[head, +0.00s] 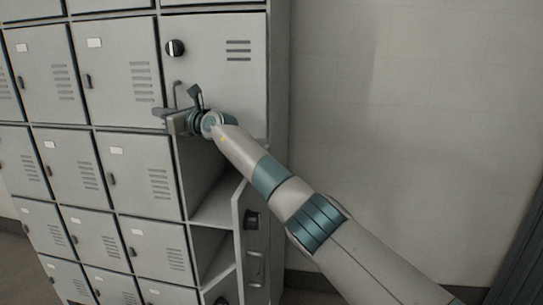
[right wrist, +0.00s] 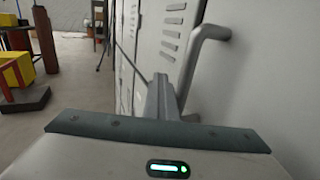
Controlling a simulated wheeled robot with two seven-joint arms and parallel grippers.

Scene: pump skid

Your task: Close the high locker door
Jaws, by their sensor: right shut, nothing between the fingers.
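The high locker door (head: 225,75) is the grey top right door, with a dark round knob (head: 175,47), vent slots and a bar handle (head: 180,93). It looks flush or nearly flush with the locker front; I cannot tell whether a small gap is left. My right gripper (head: 165,115) is shut and empty in front of the door's lower left part, just below the handle. In the right wrist view its shut fingers (right wrist: 161,95) point along the locker fronts, beside the handle (right wrist: 207,40). Contact with the door cannot be told. My left gripper is not in view.
Below the high door are open compartments (head: 215,205), and a lower door (head: 240,225) stands swung out. Closed lockers (head: 120,70) fill the left. A bare wall (head: 400,110) is at right. A yellow box (right wrist: 15,70) and a stepladder (right wrist: 100,25) stand far off.

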